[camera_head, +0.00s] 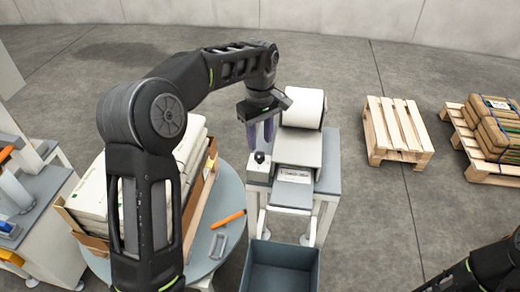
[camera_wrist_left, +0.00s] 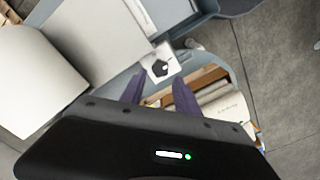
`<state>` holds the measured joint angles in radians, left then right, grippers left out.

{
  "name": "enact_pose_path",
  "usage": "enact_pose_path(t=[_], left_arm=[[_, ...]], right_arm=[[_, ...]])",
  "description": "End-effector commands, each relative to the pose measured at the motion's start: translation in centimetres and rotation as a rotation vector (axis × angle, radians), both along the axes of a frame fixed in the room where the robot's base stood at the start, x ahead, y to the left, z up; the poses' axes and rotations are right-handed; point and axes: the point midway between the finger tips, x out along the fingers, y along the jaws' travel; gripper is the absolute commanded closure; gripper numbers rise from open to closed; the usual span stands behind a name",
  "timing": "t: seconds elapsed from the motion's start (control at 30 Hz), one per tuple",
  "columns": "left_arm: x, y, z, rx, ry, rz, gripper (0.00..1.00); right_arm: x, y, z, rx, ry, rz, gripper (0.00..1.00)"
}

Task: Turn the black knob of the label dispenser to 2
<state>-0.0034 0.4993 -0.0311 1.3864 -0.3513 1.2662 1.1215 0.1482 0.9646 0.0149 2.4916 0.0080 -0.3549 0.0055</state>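The label dispenser (camera_head: 297,150) stands on a small grey table, with a big white roll at its back and a label at its front. Its black knob (camera_head: 260,157) sits on a pale plate at the dispenser's left side. The knob also shows in the left wrist view (camera_wrist_left: 160,68), on a white square plate; its marks are too small to read. My left gripper (camera_head: 261,136) points down just above the knob. In the left wrist view its purple fingers (camera_wrist_left: 158,80) are apart, with the knob just beyond their tips and nothing between them. My right gripper is out of view.
A round table (camera_head: 222,225) on the left bears a carton of white sacks (camera_head: 93,190), an orange marker (camera_head: 228,219) and a grey handle-like item. A blue-grey bin (camera_head: 281,266) stands in front. Wooden pallets (camera_head: 397,130) lie on the floor to the right.

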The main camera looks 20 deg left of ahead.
Motion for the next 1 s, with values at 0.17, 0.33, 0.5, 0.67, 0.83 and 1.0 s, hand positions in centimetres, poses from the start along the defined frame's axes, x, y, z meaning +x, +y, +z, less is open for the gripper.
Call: enact_pose_path(t=[0.17,0.33,0.5,0.67,0.83,1.0], left_arm=[[-0.1,0.0,-2.8,0.000,0.004,0.001,0.62],[0.0,0.1,-4.8,0.001,0.002,0.002,0.62],[0.0,0.0,-5.3,0.000,0.000,0.001,0.62],[0.0,0.0,-5.3,0.000,0.000,0.001,0.62],[0.0,0.0,-5.3,0.000,0.000,0.001,0.76],[0.0,0.0,-5.3,0.000,-0.001,0.001,0.89]], right_arm=[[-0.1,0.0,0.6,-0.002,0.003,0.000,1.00],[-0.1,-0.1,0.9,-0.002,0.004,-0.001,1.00],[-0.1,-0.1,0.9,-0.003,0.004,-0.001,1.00],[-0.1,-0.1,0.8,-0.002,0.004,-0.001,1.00],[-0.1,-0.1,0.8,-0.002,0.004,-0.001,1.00],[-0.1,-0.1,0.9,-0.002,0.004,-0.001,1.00]])
